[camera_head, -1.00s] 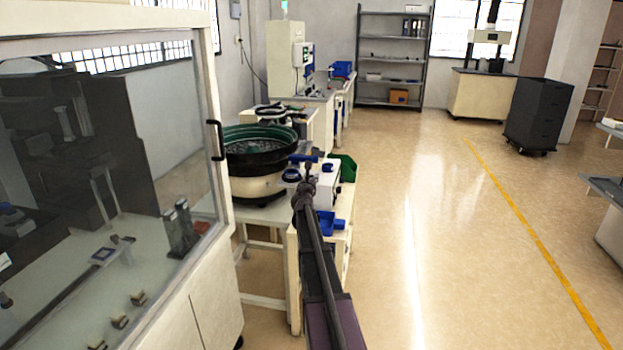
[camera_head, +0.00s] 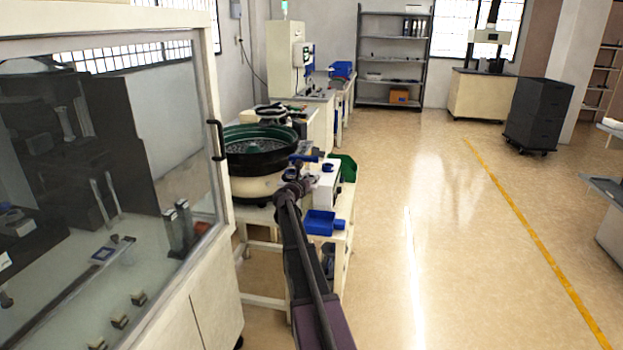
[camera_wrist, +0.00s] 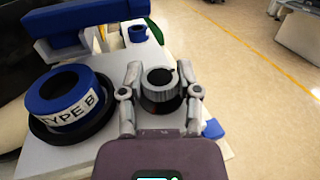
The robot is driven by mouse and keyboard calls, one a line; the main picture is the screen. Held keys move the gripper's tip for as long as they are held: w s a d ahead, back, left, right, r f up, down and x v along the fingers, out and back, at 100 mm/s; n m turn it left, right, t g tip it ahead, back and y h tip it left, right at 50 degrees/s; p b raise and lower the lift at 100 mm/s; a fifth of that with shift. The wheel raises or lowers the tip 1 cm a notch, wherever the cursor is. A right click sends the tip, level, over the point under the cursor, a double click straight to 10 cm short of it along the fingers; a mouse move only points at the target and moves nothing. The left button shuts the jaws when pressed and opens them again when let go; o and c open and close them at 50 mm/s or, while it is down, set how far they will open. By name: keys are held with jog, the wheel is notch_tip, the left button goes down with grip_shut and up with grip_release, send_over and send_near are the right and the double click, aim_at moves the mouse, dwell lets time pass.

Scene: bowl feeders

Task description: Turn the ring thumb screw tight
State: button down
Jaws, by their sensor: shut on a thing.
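The ring thumb screw (camera_wrist: 160,90) is a grey metal ring with a dark slot on its upper rim. It sits on a pale housing and shows in the wrist view. My gripper (camera_wrist: 160,92) is shut on it, with one finger on the left side and one on the right.
A blue ring labelled "TYPE B" (camera_wrist: 70,101) sits in a black holder left of my gripper. A blue bar (camera_wrist: 85,22) lies behind. In the head view a green-lined bowl feeder (camera_head: 262,146), a blue bin (camera_head: 320,223) and a glass-fronted cabinet (camera_head: 215,290) stand close by.

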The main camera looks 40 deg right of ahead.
jog(key=shift+w, duration=0.1)
jog(key=shift+c, duration=1.5)
grip_release()
jog(key=shift+a, duration=0.1)
jog(key=shift+s+a, duration=0.35)
jog(key=shift+a, duration=0.15)
jog(key=v, duration=1)
jog(key=shift+s+a, duration=0.15)
jog(key=shift+a, duration=0.2)
